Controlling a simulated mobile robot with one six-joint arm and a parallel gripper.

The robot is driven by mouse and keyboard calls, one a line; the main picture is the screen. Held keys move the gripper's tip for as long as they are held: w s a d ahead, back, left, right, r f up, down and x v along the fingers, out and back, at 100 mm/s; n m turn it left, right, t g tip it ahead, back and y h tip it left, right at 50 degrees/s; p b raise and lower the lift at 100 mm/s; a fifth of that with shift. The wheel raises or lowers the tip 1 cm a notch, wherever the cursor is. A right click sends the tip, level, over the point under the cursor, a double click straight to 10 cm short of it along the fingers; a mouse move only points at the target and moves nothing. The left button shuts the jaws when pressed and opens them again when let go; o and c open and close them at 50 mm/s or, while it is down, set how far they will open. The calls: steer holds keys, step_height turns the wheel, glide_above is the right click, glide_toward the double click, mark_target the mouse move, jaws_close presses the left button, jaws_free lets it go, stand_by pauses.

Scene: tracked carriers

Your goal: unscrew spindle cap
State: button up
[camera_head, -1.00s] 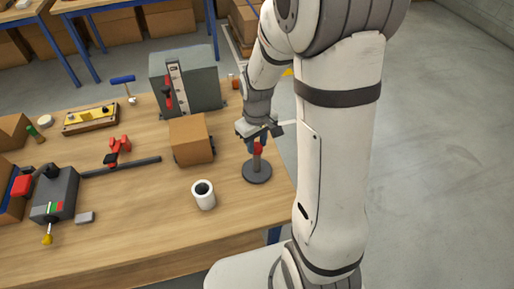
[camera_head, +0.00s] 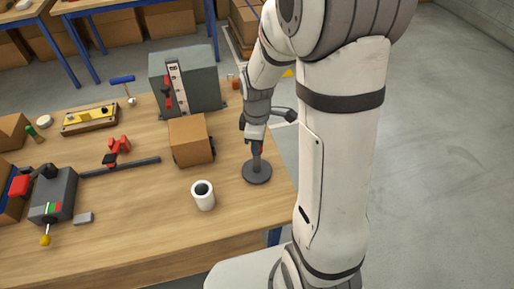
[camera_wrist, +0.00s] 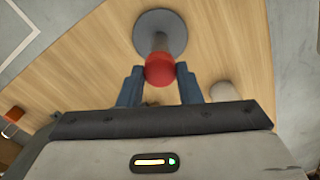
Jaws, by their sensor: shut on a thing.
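The red spindle cap (camera_wrist: 160,69) sits on top of a grey spindle that rises from a round dark base (camera_head: 257,173) near the table's right edge. The base also shows in the wrist view (camera_wrist: 180,35). My gripper (camera_wrist: 160,76) is shut on the cap, with one blue finger on each side of it. In the head view my gripper (camera_head: 257,149) is above the base and hides most of the cap. The spindle stands upright.
A white cup (camera_head: 203,196) stands left of and nearer than the base. A cardboard box (camera_head: 191,139) and a grey cabinet with a red handle (camera_head: 187,80) stand behind. Red clamp, black bar and grey machine lie left. The front tabletop is clear.

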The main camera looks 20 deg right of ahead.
steer(key=n, duration=0.4)
steer(key=shift+n, duration=1.2)
steer(key=shift+n+b, duration=0.35)
steer(key=shift+n, duration=0.85)
steer(key=n, duration=0.3)
steer(key=shift+n, duration=0.4)
steer(key=n, duration=0.3)
steer(key=o, duration=0.8)
steer(key=shift+o, duration=0.2)
